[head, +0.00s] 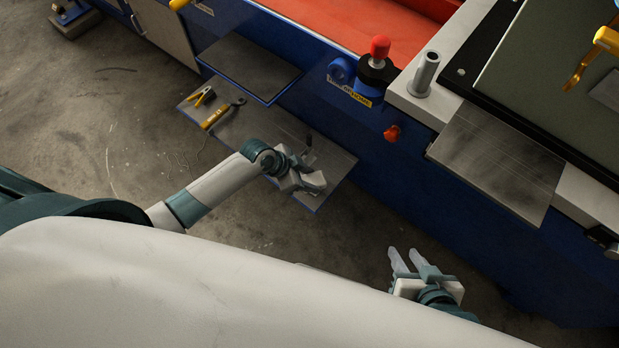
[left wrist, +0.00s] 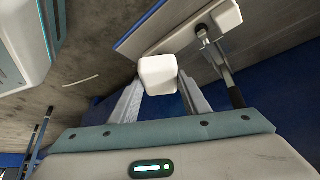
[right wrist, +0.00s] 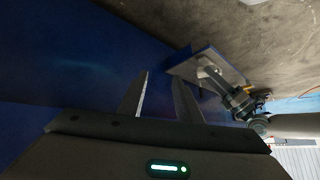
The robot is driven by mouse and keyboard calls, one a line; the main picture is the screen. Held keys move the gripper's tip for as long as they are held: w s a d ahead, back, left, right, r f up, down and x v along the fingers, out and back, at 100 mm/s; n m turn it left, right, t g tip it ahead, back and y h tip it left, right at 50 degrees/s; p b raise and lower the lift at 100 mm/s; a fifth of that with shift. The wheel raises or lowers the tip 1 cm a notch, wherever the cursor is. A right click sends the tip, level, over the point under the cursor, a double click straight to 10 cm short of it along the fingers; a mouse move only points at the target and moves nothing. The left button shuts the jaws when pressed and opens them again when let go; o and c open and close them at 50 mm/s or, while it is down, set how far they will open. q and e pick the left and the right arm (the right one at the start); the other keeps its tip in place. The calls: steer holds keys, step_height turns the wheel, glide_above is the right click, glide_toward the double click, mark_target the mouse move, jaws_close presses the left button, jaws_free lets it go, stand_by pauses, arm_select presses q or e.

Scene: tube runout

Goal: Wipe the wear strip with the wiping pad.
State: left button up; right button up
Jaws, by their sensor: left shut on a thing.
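My left gripper (head: 312,178) is over the low grey shelf beside the blue machine. It is shut on a white rounded block, which looks like the wiping pad (left wrist: 157,75), held between the fingertips in the left wrist view. A grey plate with dark smudges and scratches (head: 495,165) juts from the machine at the right; I cannot tell for sure whether it is the wear strip. My right gripper (head: 408,262) is open and empty over the floor in front of the machine, below and left of that plate. It also shows in the right wrist view (right wrist: 158,85).
Yellow-handled tools (head: 215,117) lie on the low shelf (head: 265,125). A second grey shelf (head: 250,67) is above it. A red knob (head: 380,47), a metal post (head: 426,72) and a red button (head: 392,133) stick out from the machine. The floor at left is mostly clear.

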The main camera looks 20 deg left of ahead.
arm_select(q)
steer(key=shift+f+b, duration=0.4)
steer(key=shift+f, duration=0.15)
arm_select(e)
steer(key=shift+w+a+r+t+y, duration=0.3)
steer(key=shift+w+a+r+t, duration=0.3)
steer(key=shift+a, duration=0.1)
arm_select(q)
steer(key=shift+f+b, duration=0.6)
steer(key=shift+f, duration=0.35)
arm_select(e)
steer(key=shift+f, duration=0.6)
arm_select(q)
steer(key=shift+a, duration=0.1)
steer(key=shift+w+a+r, duration=0.1)
steer(key=shift+w+a, duration=0.15)
steer(key=shift+a, duration=0.35)
steer(key=shift+w+a+f, duration=0.1)
steer(key=shift+w+a, duration=0.15)
steer(key=shift+a, duration=0.4)
steer(key=shift+w+a+r, duration=0.1)
steer(key=shift+w+a, duration=0.15)
steer(key=shift+a, duration=0.35)
arm_select(e)
steer(key=shift+f, duration=0.1)
arm_select(q)
steer(key=shift+a, duration=0.15)
